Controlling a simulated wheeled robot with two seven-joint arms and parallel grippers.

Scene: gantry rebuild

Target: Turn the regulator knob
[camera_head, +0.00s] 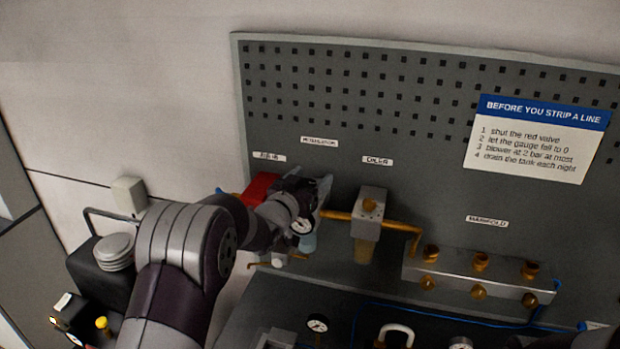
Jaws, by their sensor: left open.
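My left arm comes in from the left, and my left gripper (312,190) is open at the regulator on the pegboard panel. The gripper and wrist cover most of the regulator, and its knob is hidden, so I cannot tell whether the fingers touch it. A small round white gauge (302,226) shows just below the gripper, with a pale bluish bowl (308,243) under it. The regulator label (319,142) is above. My right gripper is not in view.
A red valve block (260,189) sits left of the gripper, partly behind my wrist. The oiler (369,212) stands to the right on a brass pipe, with the manifold (482,276) further right. A gauge (317,323) and blue hose (440,315) lie below. A sign (537,138) hangs upper right.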

